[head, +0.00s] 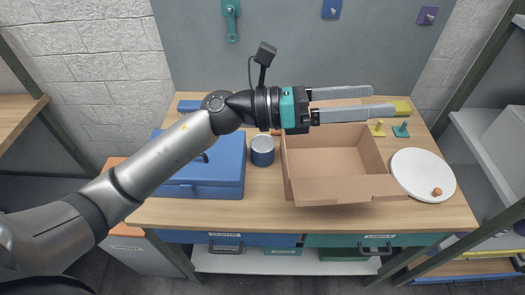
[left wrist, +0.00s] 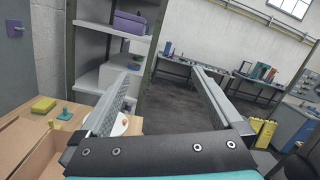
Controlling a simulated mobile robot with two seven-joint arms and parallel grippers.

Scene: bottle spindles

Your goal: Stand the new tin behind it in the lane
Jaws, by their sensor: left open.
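A blue tin with a pale top (head: 262,150) stands upright on the wooden table, between the blue case and the open cardboard box. It is the only tin I can make out, and I cannot make out a lane; my left arm covers part of the table's back. My left gripper (head: 382,102) is open and empty, above the back of the cardboard box and pointing right. In the left wrist view its two fingers (left wrist: 163,75) are spread with nothing between them. My right gripper is not in view.
The cardboard box (head: 335,187) fills the table's middle. A blue case (head: 220,180) lies at left, partly under my arm. A white plate (head: 418,173) with an orange item (head: 437,191) is at right. Small yellow (head: 379,128) and green (head: 401,131) pieces stand behind it.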

